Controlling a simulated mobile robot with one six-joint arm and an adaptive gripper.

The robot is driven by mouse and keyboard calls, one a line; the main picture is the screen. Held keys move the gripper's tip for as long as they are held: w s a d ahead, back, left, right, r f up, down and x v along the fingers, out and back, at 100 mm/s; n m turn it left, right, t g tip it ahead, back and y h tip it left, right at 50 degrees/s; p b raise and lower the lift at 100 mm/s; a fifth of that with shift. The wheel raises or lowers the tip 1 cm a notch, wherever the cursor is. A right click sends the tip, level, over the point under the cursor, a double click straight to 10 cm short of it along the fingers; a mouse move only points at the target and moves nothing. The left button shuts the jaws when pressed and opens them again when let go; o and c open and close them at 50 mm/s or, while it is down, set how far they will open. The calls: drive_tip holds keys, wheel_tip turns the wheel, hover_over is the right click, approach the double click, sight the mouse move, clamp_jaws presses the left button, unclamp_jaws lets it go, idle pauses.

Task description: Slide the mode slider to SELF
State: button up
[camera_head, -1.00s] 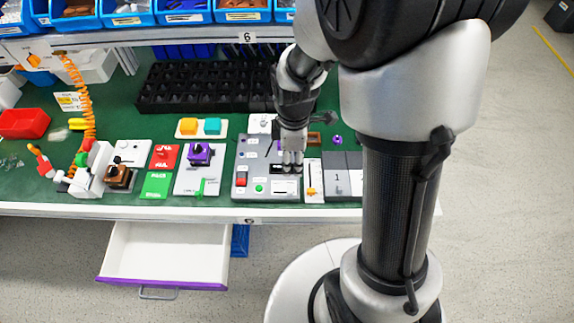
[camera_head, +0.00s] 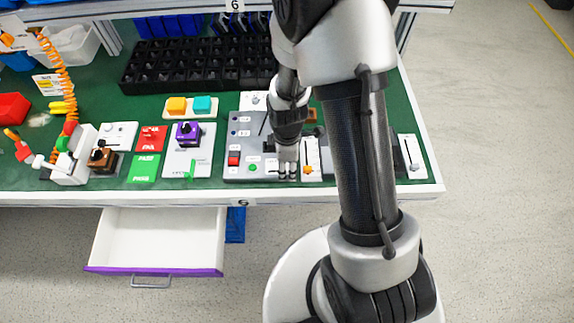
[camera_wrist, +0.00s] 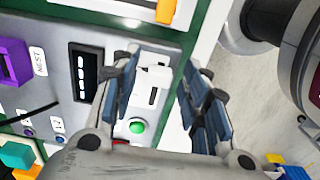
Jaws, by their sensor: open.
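A grey control panel (camera_head: 240,146) lies on the green bench. Near its front edge is a white slotted plate (camera_wrist: 153,96) with a raised white block (camera_wrist: 155,73), which looks like the slider. I cannot read a SELF or MODE label. My gripper (camera_head: 287,172) points down over this plate in the head view and hides most of it. In the wrist view my open gripper (camera_wrist: 160,76) has one finger on each side of the white block, with nothing held. I cannot tell whether the fingers touch it.
A green button (camera_wrist: 137,126) and a black slotted inset (camera_wrist: 86,75) are close to my fingers. A white panel with an orange lever (camera_head: 310,170) stands just right of my gripper. An open drawer (camera_head: 160,240) sticks out below the bench.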

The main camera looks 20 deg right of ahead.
drive_tip(key=shift+c, duration=0.4)
clamp_jaws()
idle(0.4)
